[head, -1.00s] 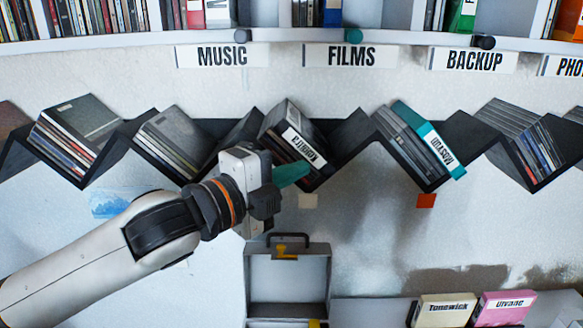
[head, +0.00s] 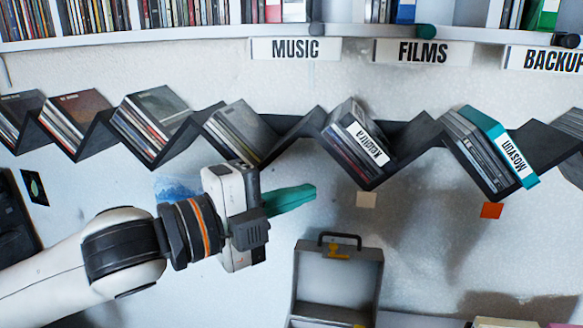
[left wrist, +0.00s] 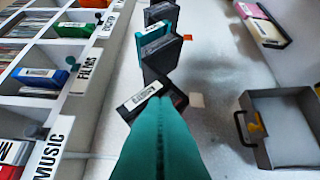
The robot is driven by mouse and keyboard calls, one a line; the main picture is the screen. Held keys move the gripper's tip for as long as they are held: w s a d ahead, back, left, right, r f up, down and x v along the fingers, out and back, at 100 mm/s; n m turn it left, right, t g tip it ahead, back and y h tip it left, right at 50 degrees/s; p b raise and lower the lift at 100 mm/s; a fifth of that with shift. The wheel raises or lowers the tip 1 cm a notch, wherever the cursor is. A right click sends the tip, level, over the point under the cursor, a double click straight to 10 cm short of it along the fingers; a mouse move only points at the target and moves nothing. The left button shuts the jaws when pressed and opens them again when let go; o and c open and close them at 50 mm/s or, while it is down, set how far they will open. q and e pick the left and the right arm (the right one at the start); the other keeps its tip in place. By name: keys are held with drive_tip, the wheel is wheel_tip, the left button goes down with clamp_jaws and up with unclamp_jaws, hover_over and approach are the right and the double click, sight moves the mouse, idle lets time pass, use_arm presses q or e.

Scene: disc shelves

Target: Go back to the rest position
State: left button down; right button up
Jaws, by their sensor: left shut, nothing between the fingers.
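My left gripper (head: 290,200) comes in from the left in the head view. Its teal fingers are shut together with nothing between them. It hangs in front of the wall, below the zigzag shelf (head: 290,146) and apart from it. The teal fingers (left wrist: 160,140) also fill the lower middle of the left wrist view, pointing along the shelf row. A case labelled Kebotra or similar (head: 357,140) leans in a shelf notch to the right of the fingertips. My right gripper is in neither view.
A teal case labelled Mosyun (head: 500,145) leans in a notch further right. An open grey case (head: 338,280) stands below right of the gripper. Signs for MUSIC (head: 296,49) and FILMS (head: 423,52) hang above.

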use_arm(q)
drive_tip(key=s+a+f+n+y, duration=0.1)
drive_tip(key=a+f+n+y, duration=0.25)
drive_tip(key=f+n, duration=0.55)
drive_tip(key=s+a+f+n+y, duration=0.1)
drive_tip(key=a+f+n+y, duration=0.3)
drive_tip(key=f, duration=0.9)
drive_tip(key=s+a+f+n+y, duration=0.1)
drive_tip(key=a+f+n+y, duration=0.2)
drive_tip(key=a+f+n, duration=0.55)
drive_tip(key=s+a+f+n+g+y, duration=0.2)
drive_tip(key=s+a+f+n+g, duration=0.15)
drive_tip(key=s+f, duration=0.45)
drive_tip(key=s+a+f+n+g+y, duration=0.25)
drive_tip(key=s+a+f, duration=0.25)
drive_tip(key=s+f, duration=0.3)
wheel_tip(320, 180, down, 24)
drive_tip(key=s+a+f+g, duration=0.2)
drive_tip(key=s+f, duration=1.5)
drive_tip(key=shift+s+a+f+m, duration=0.15)
drive_tip(key=shift+s+f+m, duration=0.1)
drive_tip(key=shift+f+m, duration=0.15)
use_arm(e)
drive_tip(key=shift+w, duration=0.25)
